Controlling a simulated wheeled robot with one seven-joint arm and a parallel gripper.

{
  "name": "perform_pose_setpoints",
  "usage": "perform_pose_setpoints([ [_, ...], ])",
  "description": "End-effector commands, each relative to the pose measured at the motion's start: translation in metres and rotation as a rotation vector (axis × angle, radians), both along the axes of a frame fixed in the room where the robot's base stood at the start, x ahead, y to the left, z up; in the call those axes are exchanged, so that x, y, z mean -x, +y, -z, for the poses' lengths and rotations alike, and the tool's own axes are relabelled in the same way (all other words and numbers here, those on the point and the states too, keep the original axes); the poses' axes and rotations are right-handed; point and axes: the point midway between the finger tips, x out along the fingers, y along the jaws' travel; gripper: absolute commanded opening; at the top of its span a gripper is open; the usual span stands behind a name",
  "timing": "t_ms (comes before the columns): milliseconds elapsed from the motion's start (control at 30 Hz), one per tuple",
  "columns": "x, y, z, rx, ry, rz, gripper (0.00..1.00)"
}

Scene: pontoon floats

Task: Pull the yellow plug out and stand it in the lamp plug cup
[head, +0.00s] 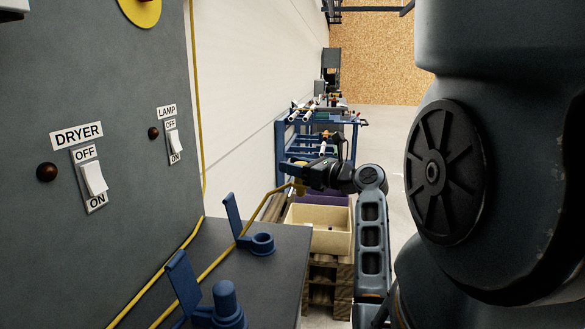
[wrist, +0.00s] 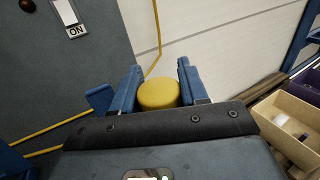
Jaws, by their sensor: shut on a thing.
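The yellow plug (wrist: 158,93) is between the blue fingers of my gripper (wrist: 158,86) in the wrist view, its round end showing. In the head view my gripper (head: 299,186) is shut on the yellow plug, beyond the far edge of the dark shelf and higher than it. A yellow cable runs from there down to the lower left. A blue ring-shaped cup (head: 262,244) with an upright blue plate stands on the shelf and looks empty; no label on it shows. The gripper is beyond this cup and apart from it.
A blue upright piece (head: 225,302) stands at the near shelf edge. The grey panel (head: 120,150) at left carries a dryer switch (head: 94,178) and a lamp switch (head: 173,142). A cream crate (head: 325,240) on pallets lies beyond the shelf. A blue cart (head: 315,130) stands farther back.

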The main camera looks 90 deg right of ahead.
Motion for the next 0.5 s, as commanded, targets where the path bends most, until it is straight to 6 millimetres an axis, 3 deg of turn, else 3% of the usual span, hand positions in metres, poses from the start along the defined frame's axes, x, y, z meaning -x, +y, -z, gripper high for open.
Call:
perform_pose_setpoints([
  [500,-0.001,0.000,-0.017,0.000,0.000,-0.001,0.10],
])
